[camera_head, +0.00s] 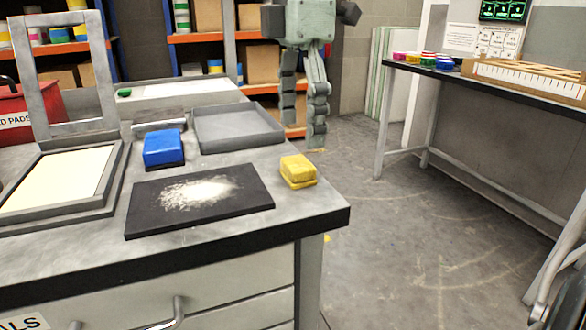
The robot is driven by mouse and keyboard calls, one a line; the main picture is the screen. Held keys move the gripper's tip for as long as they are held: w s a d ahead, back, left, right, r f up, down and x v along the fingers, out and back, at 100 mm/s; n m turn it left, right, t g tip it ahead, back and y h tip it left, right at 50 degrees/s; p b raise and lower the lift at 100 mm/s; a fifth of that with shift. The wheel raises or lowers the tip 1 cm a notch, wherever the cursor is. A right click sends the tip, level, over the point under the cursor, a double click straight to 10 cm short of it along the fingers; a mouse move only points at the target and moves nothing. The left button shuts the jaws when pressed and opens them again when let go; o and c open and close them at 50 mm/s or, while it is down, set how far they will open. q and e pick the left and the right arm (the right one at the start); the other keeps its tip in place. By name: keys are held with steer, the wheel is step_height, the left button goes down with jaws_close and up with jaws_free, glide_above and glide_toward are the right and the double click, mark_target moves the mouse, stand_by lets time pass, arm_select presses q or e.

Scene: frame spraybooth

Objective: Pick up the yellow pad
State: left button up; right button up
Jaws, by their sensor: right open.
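The yellow pad (298,171) lies on the grey workbench (290,218) near its right edge, just right of a black mat with white powder. It looks like a small block with a darker yellow lower layer. My right gripper (302,136) hangs fingers down at the top middle, above and beyond the pad in the picture. Its two fingers are apart with nothing between them, and it does not touch the pad. My left gripper is not in view.
A blue pad (164,148), the powdered black mat (140,218), a grey tray (238,147) and an upright hinged frame (42,95) are on the bench. Shelves (205,36) stand behind. A second table (437,72) with coloured items is at right. Floor between is clear.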

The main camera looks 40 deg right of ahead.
mark_target(298, 162)
steer(key=f, duration=0.5)
steer(key=shift+a+f, duration=0.1)
steer(key=shift+a, duration=0.1)
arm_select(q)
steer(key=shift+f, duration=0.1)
arm_select(e)
steer(key=shift+c, duration=0.5)
steer(key=c, duration=0.9)
steer(key=shift+c, duration=0.2)
steer(key=shift+r, duration=0.6)
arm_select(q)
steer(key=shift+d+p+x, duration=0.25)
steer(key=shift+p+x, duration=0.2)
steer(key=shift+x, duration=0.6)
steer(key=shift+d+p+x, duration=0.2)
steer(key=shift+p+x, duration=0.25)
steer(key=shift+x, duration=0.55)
arm_select(e)
step_height(298, 162, up, 17)
